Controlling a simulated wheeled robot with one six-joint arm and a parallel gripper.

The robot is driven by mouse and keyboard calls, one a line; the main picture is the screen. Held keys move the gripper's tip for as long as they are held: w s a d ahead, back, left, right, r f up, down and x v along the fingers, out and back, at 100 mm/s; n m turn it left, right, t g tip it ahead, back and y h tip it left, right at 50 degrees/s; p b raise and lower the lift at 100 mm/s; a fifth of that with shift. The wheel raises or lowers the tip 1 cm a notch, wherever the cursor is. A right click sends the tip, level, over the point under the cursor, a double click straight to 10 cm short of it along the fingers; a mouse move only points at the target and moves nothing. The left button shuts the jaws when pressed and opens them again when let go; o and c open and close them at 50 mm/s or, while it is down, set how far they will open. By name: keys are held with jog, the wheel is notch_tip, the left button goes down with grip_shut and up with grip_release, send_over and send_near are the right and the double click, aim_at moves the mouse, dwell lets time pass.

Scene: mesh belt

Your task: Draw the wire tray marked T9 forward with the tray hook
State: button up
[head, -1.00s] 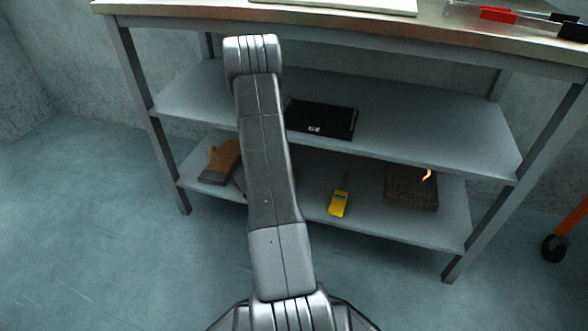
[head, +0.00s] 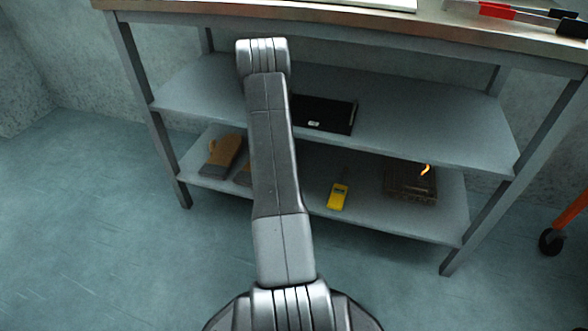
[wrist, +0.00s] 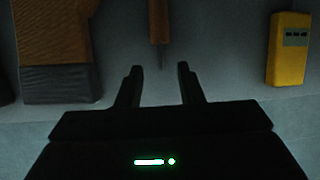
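My gripper (wrist: 159,69) is open and empty in the wrist view, both fingers pointing up the picture. Just beyond the gap between them is an orange-brown handle (wrist: 159,20) with a thin dark tip toward me, cut off at the top edge; I cannot tell whether it is the tray hook. In the head view my arm hides the gripper. A dark brown box or tray (head: 410,186) with a small orange curl sits at the right of the lower shelf. A black flat item (head: 323,115) with a white mark lies on the upper shelf. No T9 is readable.
On the lower shelf (head: 255,205) lie a yellow device (head: 338,197), also in the wrist view (wrist: 287,50), and brown-and-grey gloves (head: 222,155). Red- and black-ended tools (head: 497,11) lie on the tabletop. The upper shelf's right part is bare. An orange-legged caster (head: 551,242) stands right.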

jog(key=shift+w+d+f, duration=0.1)
jog(key=shift+w+d, duration=0.2)
jog(key=shift+w, duration=0.2)
jog(key=b+x, duration=0.1)
jog(key=x, duration=0.4)
jog(key=shift+s+a, duration=0.1)
jog(key=shift+c, duration=0.2)
grip_shut()
